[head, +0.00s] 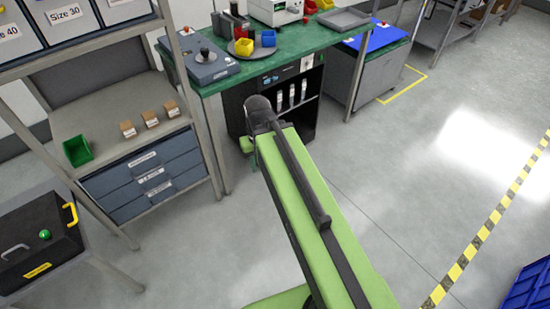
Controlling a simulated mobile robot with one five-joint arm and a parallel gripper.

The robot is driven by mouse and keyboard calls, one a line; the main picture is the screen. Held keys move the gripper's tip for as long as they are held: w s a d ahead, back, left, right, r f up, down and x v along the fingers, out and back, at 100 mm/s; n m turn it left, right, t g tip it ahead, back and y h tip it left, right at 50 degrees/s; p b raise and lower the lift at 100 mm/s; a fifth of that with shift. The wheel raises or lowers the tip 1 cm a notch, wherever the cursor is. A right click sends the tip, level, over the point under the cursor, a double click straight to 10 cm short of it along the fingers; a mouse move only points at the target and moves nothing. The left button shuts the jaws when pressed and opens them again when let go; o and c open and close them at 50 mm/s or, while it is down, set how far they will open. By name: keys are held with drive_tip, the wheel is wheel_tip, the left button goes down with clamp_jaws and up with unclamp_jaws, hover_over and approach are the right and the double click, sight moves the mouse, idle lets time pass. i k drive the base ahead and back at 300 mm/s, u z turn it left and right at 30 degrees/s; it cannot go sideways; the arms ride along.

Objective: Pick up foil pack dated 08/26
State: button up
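No foil pack can be made out for sure, and no date 08/26 is readable. Several slim pale upright items (291,96) stand in a dark open cabinet (313,125) under the green bench; I cannot tell if they are foil packs. Three small brown blocks with white labels (150,119) sit on the shelf at left, their text too small to read. My green and black arm reaches from the bottom middle toward the dark cabinet and covers part of it. My gripper's fingers do not show.
A green workbench (225,78) carries a grey device (207,67) and small yellow and blue bins. A green bin (78,151) stands on the left shelf above blue-grey drawers (155,177). A black case (35,245) is at lower left. Floor at right is clear to a striped line (485,233).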

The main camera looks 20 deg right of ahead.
sight(300, 81)
drive_tip(key=z, duration=0.15)
drive_tip(key=i, duration=0.4)
drive_tip(key=z, duration=0.1)
drive_tip(key=k, duration=0.1)
drive_tip(key=u, duration=2.9)
drive_tip(key=k, duration=1.7)
drive_tip(key=z, duration=2.45)
drive_tip(key=i, duration=0.5)
drive_tip(key=z, duration=0.05)
